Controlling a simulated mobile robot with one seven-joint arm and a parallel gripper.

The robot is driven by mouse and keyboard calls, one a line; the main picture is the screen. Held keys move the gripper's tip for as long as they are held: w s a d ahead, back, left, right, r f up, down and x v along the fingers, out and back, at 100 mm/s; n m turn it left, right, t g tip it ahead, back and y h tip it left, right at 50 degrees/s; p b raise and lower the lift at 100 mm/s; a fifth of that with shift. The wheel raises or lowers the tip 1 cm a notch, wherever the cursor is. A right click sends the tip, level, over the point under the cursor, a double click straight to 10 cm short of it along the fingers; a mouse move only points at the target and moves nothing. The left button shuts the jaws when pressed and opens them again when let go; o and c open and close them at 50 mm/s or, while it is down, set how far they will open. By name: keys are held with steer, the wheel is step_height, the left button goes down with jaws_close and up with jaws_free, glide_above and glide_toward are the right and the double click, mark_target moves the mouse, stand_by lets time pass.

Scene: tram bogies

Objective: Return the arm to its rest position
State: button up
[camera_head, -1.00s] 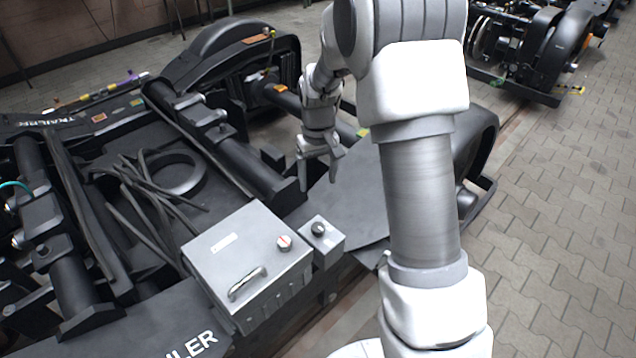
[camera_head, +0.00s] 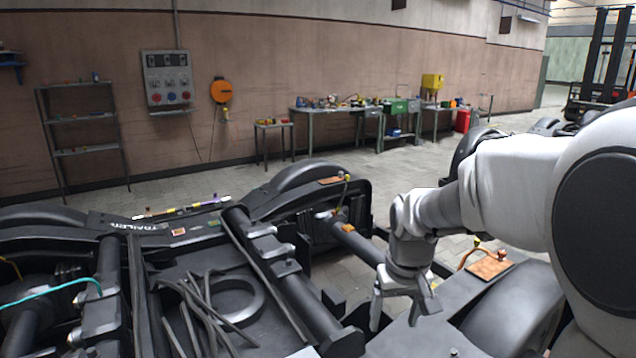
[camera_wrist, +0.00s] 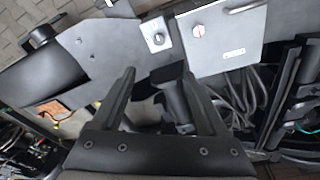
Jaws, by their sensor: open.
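My gripper (camera_head: 405,308) is open and empty in the head view, its fingers pointing down above the right side of the trailer bogie (camera_head: 160,262). My white and grey arm reaches in from the right edge. In the wrist view my gripper (camera_wrist: 160,80) shows two spread fingers with nothing between them but the bogie's dark frame below. A grey control box (camera_wrist: 225,38) with a handle and a red-white knob lies beyond the fingertips. A smaller grey box (camera_wrist: 156,36) with a knob sits beside it.
A workbench (camera_head: 335,108) with tools stands along the back wall, near a shelf rack (camera_head: 85,118) and a wall panel (camera_head: 168,80). A forklift (camera_head: 600,75) stands far right. An orange-brown plate (camera_head: 488,265) with a cable lies on the bogie near my arm. Paved floor is open behind.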

steer(key=s+r+m+t, duration=0.15)
steer(key=s+r, duration=0.25)
steer(key=s, duration=0.5)
steer(key=s+r+n+t, duration=0.15)
steer(key=s+r, duration=0.25)
steer(key=s, duration=0.6)
step_height(320, 180, up, 14)
steer(key=m+p, duration=0.1)
steer(key=p, duration=1.2)
steer(key=shift+t+p, duration=0.3)
steer(key=shift+p, duration=0.05)
